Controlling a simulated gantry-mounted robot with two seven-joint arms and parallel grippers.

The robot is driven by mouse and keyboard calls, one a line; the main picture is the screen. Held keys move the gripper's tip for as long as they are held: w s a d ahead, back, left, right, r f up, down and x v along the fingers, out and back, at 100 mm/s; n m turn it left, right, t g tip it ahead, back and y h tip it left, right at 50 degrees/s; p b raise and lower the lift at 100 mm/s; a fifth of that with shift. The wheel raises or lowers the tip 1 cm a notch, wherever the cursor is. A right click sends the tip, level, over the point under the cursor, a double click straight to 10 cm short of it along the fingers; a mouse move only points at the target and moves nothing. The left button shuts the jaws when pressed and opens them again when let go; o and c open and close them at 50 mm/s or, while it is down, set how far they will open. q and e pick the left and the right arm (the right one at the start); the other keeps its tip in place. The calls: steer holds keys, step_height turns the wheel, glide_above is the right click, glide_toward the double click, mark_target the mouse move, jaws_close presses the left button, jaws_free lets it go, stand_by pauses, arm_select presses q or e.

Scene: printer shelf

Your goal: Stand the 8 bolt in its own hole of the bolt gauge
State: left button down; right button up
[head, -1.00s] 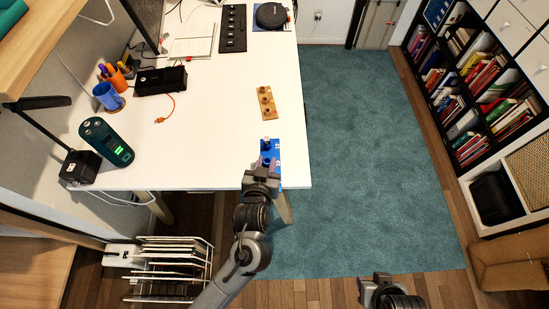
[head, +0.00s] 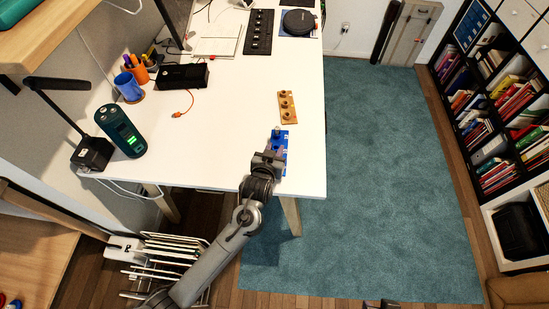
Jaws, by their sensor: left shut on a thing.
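The bolt gauge is a blue numbered block (head: 285,139) near the table's right edge in the head view. A small grey bolt-like piece (head: 276,131) shows upright at its far end; I cannot tell whether it is seated. My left gripper (head: 270,151) is over the gauge's near left part and covers much of it. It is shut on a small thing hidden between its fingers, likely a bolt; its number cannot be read. My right gripper (head: 384,303) barely shows at the bottom edge, away from the table, and its fingers cannot be made out.
A wooden block (head: 287,113) with several brown knobs or bolt heads lies just beyond the gauge. A green-lit device (head: 122,132), pen cups (head: 129,87) and a black box (head: 182,77) stand to the left.

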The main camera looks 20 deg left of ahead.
arm_select(q)
steer(key=shift+f+b, duration=0.65)
steer(key=shift+f, duration=1.25)
arm_select(e)
steer(key=shift+f, duration=0.7)
arm_select(q)
steer(key=shift+f, duration=0.1)
steer(key=c, duration=0.9)
jaws_free()
steer(key=shift+f, duration=0.15)
steer(key=shift+o, duration=0.2)
